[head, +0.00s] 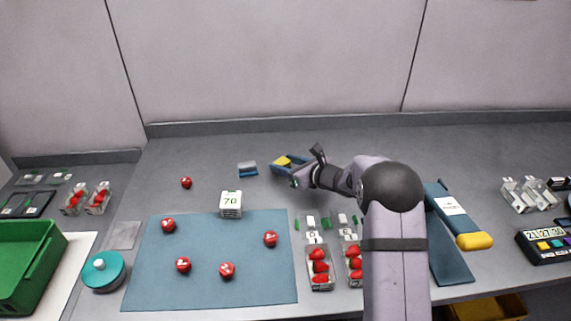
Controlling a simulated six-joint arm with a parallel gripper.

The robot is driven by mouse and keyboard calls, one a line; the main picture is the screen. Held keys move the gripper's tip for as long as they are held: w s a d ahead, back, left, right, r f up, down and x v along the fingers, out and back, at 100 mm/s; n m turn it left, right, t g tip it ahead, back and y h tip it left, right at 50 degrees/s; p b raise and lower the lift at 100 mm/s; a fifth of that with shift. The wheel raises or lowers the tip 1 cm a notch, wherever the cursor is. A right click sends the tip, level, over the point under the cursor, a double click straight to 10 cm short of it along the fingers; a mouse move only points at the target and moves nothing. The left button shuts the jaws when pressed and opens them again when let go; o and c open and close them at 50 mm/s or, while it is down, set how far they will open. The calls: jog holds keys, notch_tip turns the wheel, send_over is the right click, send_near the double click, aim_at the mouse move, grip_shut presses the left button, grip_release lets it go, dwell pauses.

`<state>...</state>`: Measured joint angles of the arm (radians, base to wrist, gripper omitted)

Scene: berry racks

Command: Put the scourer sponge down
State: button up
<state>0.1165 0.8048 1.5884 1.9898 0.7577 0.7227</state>
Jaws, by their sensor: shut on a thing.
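The scourer sponge (282,161) shows as a small yellow block at the back middle of the table, in the head view. My gripper (286,165) reaches in from the right and is shut on it, with blue parts on both sides of the yellow. The jaws hide part of the sponge. I cannot tell whether the sponge touches the table or hangs just above it.
A blue and grey block (247,169) lies just left of the sponge. Bare table lies behind the sponge.

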jog(key=shift+f, duration=0.2)
jog(key=o, duration=1)
jog(key=shift+r, duration=0.1)
jog(key=shift+r, duration=0.2)
jog(key=shift+s+d, duration=0.2)
jog(key=b+v, duration=0.2)
jog(key=v, duration=0.9)
jog(key=shift+s+d, duration=0.1)
jog(key=shift+s, duration=0.1)
jog(key=shift+r, duration=0.1)
